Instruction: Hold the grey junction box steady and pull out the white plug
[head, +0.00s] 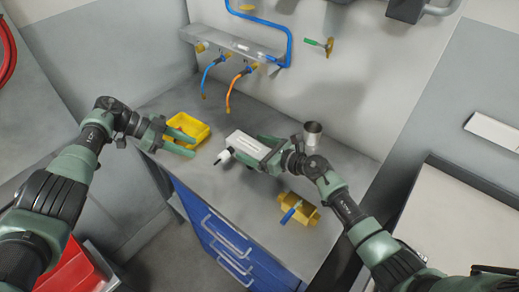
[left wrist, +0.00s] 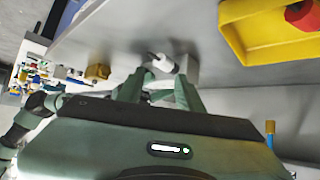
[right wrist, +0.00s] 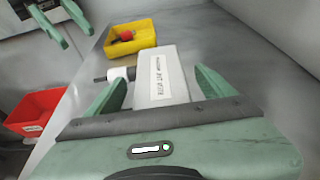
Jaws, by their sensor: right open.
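The grey junction box (head: 247,145) lies on the grey worktop, with a pale labelled top (right wrist: 160,80). The white plug (head: 224,157) sits at its left end, with a dark tip pointing away; it also shows in the left wrist view (left wrist: 160,62). My right gripper (head: 265,153) is at the box's right end. Its open fingers (right wrist: 160,88) stand on either side of the box, with a visible gap on the right; contact on the left is unclear. My left gripper (head: 184,142) is open and empty, left of the plug and apart from it, near the yellow bin.
The yellow bin (head: 205,135) holds a red item (right wrist: 126,35). A metal cup (head: 312,134) stands behind my right gripper. A yellow block with a blue handle (head: 297,208) lies near the front edge. Blue and orange hoses (head: 233,92) hang at the back. Worktop in front of the plug is clear.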

